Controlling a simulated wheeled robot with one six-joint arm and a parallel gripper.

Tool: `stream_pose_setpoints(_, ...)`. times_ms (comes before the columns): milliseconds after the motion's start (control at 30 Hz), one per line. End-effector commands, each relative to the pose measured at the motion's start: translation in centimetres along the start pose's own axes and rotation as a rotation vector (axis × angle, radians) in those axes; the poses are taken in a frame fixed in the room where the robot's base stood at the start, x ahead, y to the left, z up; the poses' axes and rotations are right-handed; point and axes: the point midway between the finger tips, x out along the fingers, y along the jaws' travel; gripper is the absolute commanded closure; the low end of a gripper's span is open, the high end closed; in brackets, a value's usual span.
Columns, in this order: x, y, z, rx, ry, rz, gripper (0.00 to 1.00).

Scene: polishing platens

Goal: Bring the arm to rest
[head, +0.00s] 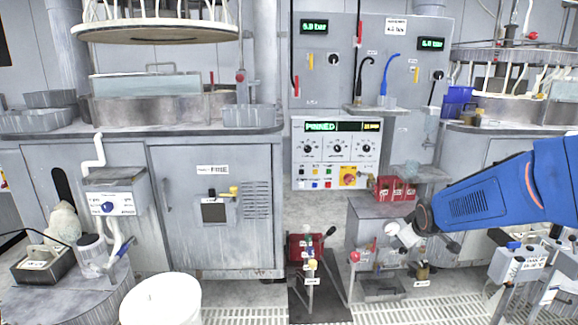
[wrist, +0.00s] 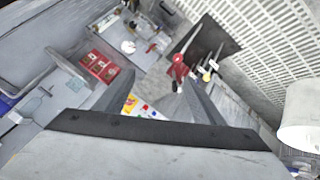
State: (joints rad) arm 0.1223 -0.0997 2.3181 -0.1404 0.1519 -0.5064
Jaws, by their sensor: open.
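My blue arm (head: 505,188) reaches in from the right edge of the head view, with its wrist above the grey bench in the middle. My gripper shows in the wrist view (wrist: 158,80) as two grey fingers standing apart. It is open, and I see nothing held between the fingers. In the head view the fingers are small and hard to make out beside the dark wrist joint.
A red crate (head: 394,189) stands on the grey bench behind my wrist. A red device on a stand (head: 306,247) is on a dark mat (head: 322,303). A white bucket (head: 160,300) stands front left. The control panel (head: 336,153) is behind. Grated floor lies in front.

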Motion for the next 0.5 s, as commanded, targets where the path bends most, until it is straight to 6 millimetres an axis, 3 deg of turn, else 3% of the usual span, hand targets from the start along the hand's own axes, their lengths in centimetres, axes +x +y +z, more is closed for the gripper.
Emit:
stream_pose_setpoints(100, -3.6, -1.4, 1.0, 0.057, -0.025, -0.020, 0.38)
stream_pose_setpoints(500, -14.4, -7.0, 6.5, 0.260, -0.133, -0.095, 0.38)
